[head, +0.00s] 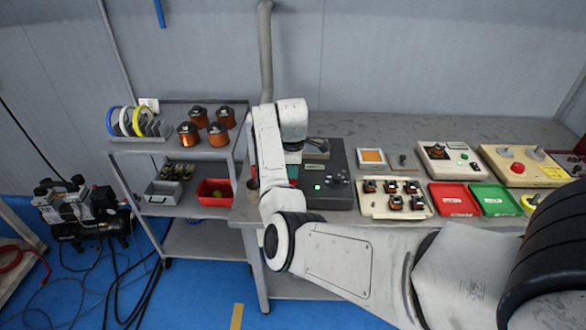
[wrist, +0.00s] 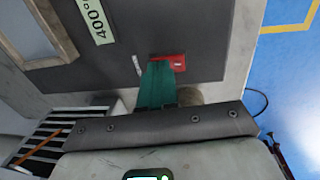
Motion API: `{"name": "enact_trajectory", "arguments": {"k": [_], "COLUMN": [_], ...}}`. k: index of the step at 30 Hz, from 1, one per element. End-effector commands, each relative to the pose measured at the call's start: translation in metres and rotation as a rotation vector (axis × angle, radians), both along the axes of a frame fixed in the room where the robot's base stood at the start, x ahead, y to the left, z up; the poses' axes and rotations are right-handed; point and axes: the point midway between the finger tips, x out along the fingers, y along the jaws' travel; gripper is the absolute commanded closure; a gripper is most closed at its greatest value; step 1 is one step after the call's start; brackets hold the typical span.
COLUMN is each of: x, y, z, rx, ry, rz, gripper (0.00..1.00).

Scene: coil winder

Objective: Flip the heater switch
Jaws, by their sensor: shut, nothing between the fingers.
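The red heater switch (wrist: 178,62) sits near the edge of a dark panel in the wrist view. A label reading about 400° (wrist: 95,20) lies on the same panel. My gripper (wrist: 160,66) shows as green fingers, shut and empty, with their tips right beside the switch and partly overlapping it in the picture. I cannot tell whether they touch it. In the head view the gripper (head: 292,171) points down at the left side of the dark grey box (head: 340,160).
Right of the box, a cream tray (head: 372,211) holds several coils. Red (head: 452,199) and green trays and a button panel (head: 438,150) stand farther right. A shelf cart (head: 180,148) with copper spools stands left of the bench. A compressor (head: 80,208) is on the floor.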

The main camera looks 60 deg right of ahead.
Motion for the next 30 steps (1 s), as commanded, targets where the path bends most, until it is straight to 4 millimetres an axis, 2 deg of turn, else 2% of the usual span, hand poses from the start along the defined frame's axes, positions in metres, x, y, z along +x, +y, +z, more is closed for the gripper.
{"name": "enact_trajectory", "arguments": {"k": [16, 30], "x": [0.000, -0.007], "y": [-0.001, 0.012], "z": [-0.006, -0.005], "rx": [0.002, 0.008], "ry": [0.002, 0.007], "rz": [0.000, 0.002], "gripper": [1.00, 1.00]}}
